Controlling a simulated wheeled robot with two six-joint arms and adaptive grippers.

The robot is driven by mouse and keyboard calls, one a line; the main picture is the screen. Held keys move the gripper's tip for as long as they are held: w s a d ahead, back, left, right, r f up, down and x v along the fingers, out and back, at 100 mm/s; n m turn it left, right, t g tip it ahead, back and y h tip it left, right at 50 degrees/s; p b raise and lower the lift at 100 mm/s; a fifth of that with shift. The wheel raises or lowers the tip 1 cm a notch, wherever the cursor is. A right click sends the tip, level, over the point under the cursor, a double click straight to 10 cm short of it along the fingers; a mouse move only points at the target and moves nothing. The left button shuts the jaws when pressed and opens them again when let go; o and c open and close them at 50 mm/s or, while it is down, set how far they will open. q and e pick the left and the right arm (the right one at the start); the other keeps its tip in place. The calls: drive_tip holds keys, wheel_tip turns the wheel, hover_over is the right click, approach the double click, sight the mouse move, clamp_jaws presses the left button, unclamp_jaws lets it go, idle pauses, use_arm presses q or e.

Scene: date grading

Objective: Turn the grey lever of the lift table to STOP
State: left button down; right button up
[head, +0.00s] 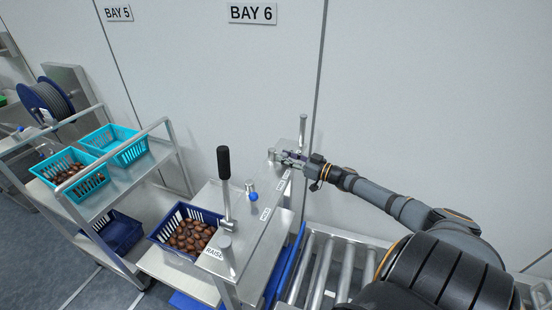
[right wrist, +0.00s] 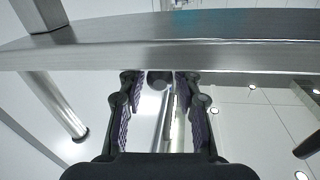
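The lift table's metal top (head: 236,262) runs from the RAISE label (head: 214,253) towards the wall. A lever (head: 226,202) with a grey shaft and a black grip stands upright beside RAISE. My right gripper (head: 283,156) is at the far end of the top, well apart from the black-gripped lever, beside small metal parts. In the right wrist view its fingers (right wrist: 159,98) are spread. A dark round end (right wrist: 160,79) shows between them; I cannot tell whether they touch it. My left gripper is out of view.
A blue knob (head: 253,196) is on the top. A dark blue basket of dates (head: 160,238) stands left of the lever. A shelf cart (head: 152,164) with turquoise baskets is farther left. A roller conveyor (head: 342,270) lies right. A metal edge (right wrist: 200,55) crosses the right wrist view.

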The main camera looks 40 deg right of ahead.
sight(274, 153)
drive_tip(key=x, duration=0.3)
drive_tip(key=shift+w, duration=0.35)
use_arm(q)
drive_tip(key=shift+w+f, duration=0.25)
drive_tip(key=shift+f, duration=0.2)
use_arm(e)
drive_tip(key=shift+w+a, duration=0.2)
drive_tip(key=shift+w, duration=0.15)
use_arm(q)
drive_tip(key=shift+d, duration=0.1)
